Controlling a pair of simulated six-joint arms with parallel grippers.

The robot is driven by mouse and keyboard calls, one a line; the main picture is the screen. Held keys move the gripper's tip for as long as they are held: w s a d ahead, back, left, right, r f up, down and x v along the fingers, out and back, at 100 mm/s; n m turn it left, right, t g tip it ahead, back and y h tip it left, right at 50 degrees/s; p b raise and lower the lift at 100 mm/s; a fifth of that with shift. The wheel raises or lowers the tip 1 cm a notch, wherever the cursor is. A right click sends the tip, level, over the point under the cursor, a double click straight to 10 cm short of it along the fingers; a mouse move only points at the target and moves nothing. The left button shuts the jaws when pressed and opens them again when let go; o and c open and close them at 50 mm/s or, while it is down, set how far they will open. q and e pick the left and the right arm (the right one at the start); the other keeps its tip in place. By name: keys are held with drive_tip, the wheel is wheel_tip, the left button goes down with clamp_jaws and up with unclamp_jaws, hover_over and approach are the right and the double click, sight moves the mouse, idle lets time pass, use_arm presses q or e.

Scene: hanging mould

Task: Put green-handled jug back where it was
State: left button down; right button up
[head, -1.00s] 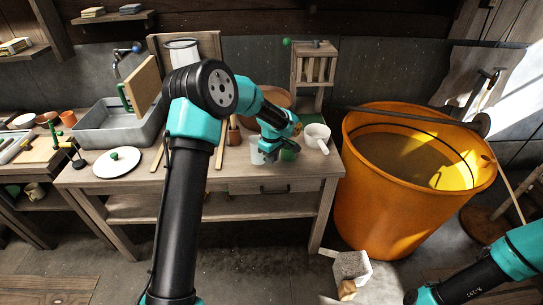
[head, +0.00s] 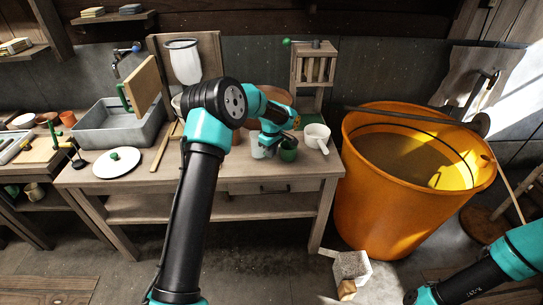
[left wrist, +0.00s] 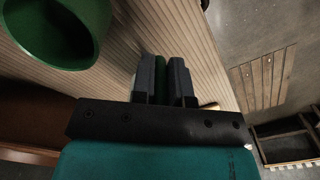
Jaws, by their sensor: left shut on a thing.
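My left gripper (head: 274,157) is low over the right part of the workbench. In the left wrist view its fingers (left wrist: 163,80) are shut on a narrow green piece, which looks like the green handle (left wrist: 162,72) of the jug. A pale jug (head: 260,149) shows just left of the gripper in the head view, partly hidden by my arm. Its body is not clear in the left wrist view. My right gripper is out of view.
A large orange tub (head: 390,205) stands right of the bench.

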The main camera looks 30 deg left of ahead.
use_arm(q)
drive_tip(key=shift+f, duration=1.15)
drive_tip(key=shift+f, duration=0.1)
drive_tip(key=c, duration=1.1)
unclamp_jaws()
wheel_tip(320, 180, up, 12)
drive_tip(key=shift+r, duration=0.15)
